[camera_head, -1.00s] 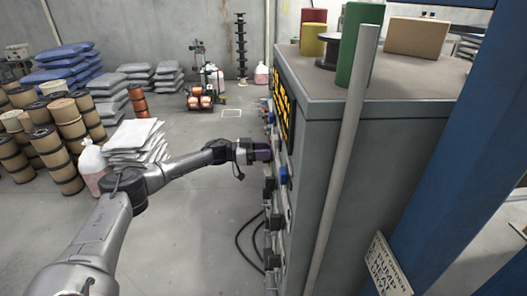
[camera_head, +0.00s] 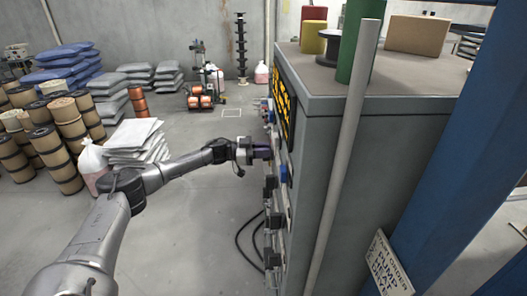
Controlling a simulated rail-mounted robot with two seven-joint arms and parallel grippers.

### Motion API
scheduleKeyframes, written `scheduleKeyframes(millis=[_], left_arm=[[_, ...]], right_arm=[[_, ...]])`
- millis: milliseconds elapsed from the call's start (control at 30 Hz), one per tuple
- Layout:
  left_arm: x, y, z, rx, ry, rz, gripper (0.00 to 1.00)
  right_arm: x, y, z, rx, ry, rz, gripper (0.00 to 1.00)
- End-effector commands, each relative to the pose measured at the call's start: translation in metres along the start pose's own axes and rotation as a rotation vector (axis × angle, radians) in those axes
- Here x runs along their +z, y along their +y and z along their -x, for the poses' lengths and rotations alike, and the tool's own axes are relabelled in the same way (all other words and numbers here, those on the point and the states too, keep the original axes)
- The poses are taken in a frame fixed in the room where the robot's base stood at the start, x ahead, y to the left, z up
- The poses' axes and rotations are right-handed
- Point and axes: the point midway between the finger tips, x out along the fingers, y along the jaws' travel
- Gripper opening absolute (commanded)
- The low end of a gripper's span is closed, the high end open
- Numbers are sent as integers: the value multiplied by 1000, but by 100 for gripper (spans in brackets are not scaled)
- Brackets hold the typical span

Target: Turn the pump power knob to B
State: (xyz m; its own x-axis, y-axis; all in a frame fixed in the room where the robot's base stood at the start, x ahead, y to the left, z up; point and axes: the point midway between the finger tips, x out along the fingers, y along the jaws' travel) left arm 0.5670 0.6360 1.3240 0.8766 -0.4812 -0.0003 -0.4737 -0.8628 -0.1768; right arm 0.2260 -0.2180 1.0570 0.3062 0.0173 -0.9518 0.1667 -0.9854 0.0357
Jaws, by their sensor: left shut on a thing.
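The grey control cabinet (camera_head: 385,150) stands right of centre, its knob side facing left and seen at a steep angle. My left gripper (camera_head: 262,152) reaches that side from the left and is shut on a knob there. The knob itself is mostly hidden by the fingers, and its pointer and the letters around it cannot be read. A blue knob or plug (camera_head: 284,173) sits just below and right of the gripper. Several black knobs or plugs (camera_head: 269,222) lie lower on the same side. My right gripper does not show.
A grey pole and a blue column (camera_head: 440,150) stand right of the cabinet front, with a pump sign (camera_head: 388,266) at the bottom. Black cables (camera_head: 247,240) hang low beside the cabinet. Wooden spools (camera_head: 57,155) and stacked sacks (camera_head: 135,140) stand left. The floor between is free.

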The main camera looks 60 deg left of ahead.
Motion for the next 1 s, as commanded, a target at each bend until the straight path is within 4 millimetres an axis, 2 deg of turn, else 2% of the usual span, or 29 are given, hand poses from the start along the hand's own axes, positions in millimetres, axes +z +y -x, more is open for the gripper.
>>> scheduleKeyframes(millis=[500,1000], left_arm=[[4,11,0,1,1,-420,0],[4,14,0,0,2,-611,0]], right_arm=[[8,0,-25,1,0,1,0],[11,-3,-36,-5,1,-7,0]])
